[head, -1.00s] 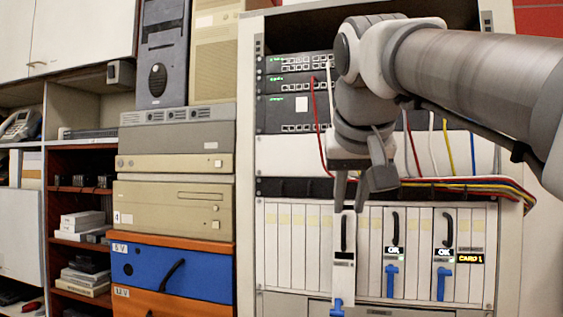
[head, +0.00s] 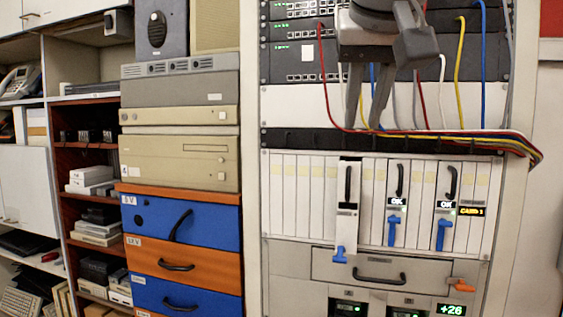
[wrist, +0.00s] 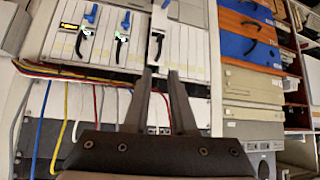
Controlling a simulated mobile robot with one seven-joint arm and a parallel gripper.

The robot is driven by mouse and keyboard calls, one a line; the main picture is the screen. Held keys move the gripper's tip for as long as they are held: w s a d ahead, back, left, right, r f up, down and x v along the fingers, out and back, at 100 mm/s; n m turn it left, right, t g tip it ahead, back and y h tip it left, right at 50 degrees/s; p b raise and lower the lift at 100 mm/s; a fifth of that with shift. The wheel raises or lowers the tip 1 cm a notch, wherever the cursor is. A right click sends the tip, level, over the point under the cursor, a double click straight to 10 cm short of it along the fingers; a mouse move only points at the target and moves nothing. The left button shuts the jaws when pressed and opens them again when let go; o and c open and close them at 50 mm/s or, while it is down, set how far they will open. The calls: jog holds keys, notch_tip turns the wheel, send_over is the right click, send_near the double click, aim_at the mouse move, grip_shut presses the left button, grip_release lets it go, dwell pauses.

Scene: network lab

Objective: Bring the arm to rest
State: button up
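My gripper (head: 364,122) hangs in front of the rack's cable area in the head view, fingers pointing down. Its two dark fingers are apart with nothing between them; the gap also shows in the wrist view (wrist: 160,73). Below the fingertips, clear of them, is a white card (head: 346,225) with a black handle and a blue latch (head: 340,255) at its bottom. This card sits lower than its neighbours, and it also shows in the wrist view (wrist: 161,22). Most of my arm is outside the head view.
Two cards with lit OK labels (head: 397,201) stand to the right, beside a yellow CARD 1 label (head: 471,211). Red, yellow, white and blue cables (head: 460,75) hang close around the gripper. Blue and orange drawers (head: 185,258) stand left of the rack.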

jog(key=s+d+f+g, duration=0.1)
jog(key=s+f, duration=0.2)
jog(key=f, duration=0.9)
jog(key=s+f+n+g, duration=0.1)
jog(key=s+f, duration=0.3)
jog(key=f, duration=0.9)
jog(key=s+d+f+g+y, duration=0.1)
jog(key=s+f, duration=0.3)
jog(key=f, duration=0.8)
jog(key=shift+s+d+f, duration=0.2)
jog(key=shift+s+d, duration=0.05)
jog(key=shift+d, duration=0.1)
